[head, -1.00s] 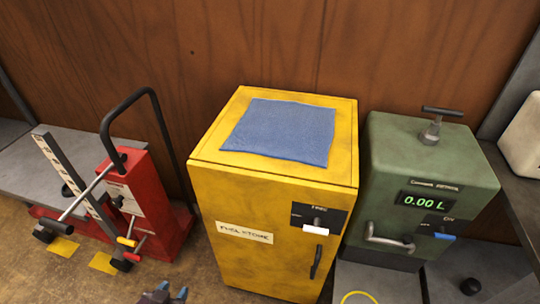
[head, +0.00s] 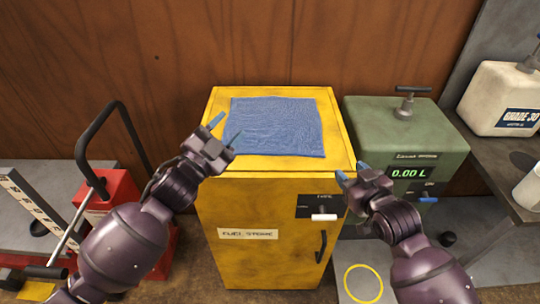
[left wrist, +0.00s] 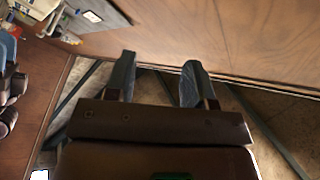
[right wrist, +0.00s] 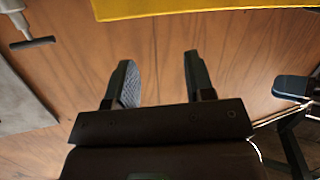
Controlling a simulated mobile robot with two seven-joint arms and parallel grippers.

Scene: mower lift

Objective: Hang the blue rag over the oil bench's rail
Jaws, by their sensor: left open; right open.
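The blue rag (head: 275,127) lies flat on top of the yellow fuel store cabinet (head: 265,177) in the head view. My left gripper (head: 223,128) is open and empty near the cabinet's left edge, beside the rag and apart from it. Its open fingers also show in the left wrist view (left wrist: 158,75). My right gripper (head: 350,172) is open and empty near the cabinet's front right corner. Its open fingers also show in the right wrist view (right wrist: 160,80). I cannot make out the oil bench's rail; part of a bench (head: 500,180) shows at the far right.
A green dispenser (head: 400,135) reading 0.00 L stands right of the cabinet. A white "Grade 30" jug (head: 497,98) stands on the bench at the right. A red lift unit (head: 112,190) with a black handle stands at the left. A wooden wall (head: 270,40) is behind.

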